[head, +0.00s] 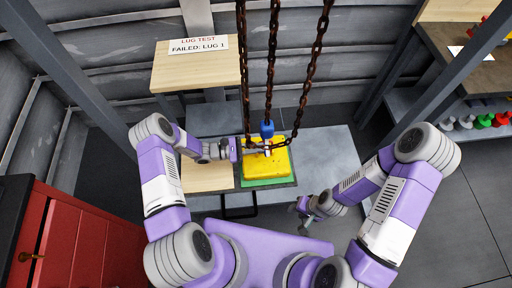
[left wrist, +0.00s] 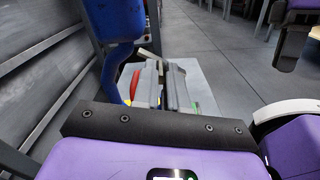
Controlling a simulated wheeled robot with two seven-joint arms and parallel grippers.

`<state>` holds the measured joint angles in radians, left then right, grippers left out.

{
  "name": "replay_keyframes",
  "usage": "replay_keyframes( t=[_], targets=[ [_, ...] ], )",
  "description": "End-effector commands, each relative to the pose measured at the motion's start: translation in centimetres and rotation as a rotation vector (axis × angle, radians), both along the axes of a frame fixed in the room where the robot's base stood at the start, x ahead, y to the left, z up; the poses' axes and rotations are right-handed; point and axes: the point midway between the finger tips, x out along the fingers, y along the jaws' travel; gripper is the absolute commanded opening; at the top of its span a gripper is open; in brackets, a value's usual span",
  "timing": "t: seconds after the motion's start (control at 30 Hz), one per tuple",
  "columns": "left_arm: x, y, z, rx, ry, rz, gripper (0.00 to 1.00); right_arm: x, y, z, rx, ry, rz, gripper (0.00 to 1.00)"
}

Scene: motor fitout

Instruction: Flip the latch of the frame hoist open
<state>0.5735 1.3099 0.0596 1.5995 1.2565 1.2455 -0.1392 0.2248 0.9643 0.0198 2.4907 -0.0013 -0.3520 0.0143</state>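The frame hoist's blue hook (head: 267,130) hangs on a rusty chain (head: 271,70) above a yellow block (head: 280,163). The blue hook also shows large and close in the left wrist view (left wrist: 122,22), with a curved blue part running down. A small red piece (left wrist: 132,80) shows beside it; I cannot tell whether it is the latch. My left gripper (head: 258,147) is right at the hook, just above the block. Its grey fingers (left wrist: 165,88) stand close together; whether they grip anything is unclear. My right gripper (head: 301,209) appears open and empty, low right of the block.
The block sits on a green mat (head: 262,183) on a grey bench (head: 325,150). A sign reading "LUG TEST FAILED: LUG 1" (head: 199,45) stands on a wooden table (head: 190,72). A red cabinet (head: 75,240) is at left, shelves (head: 425,105) at right. Chains hang beside the hook.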

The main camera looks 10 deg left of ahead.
Motion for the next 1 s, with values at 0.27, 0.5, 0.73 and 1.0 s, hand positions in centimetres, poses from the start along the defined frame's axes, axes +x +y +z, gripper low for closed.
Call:
replay_keyframes(
  t=[0.27, 0.5, 0.73, 1.0],
  targets=[
    [0.0, 0.0, 0.0, -0.001, 0.004, 0.0, 0.0, 0.0, 0.0, 0.0, 0.0, 0.0, 0.0, 0.38],
    [-0.1, 0.0, 0.2, -0.022, 0.07, 0.001, 0.0, 0.0, 0.0, 0.0, 0.0, 0.0, 0.0, 0.38],
    [-0.4, 0.0, 0.6, -0.072, 0.22, 0.001, 0.0, 0.0, 0.0, 0.1, 0.0, 0.0, 0.0, 0.38],
    [-0.5, -0.1, 1.2, -0.131, 0.407, 0.001, 0.0, 0.0, 0.0, 0.4, 0.0, 0.0, 0.0, 0.38]
  ],
)
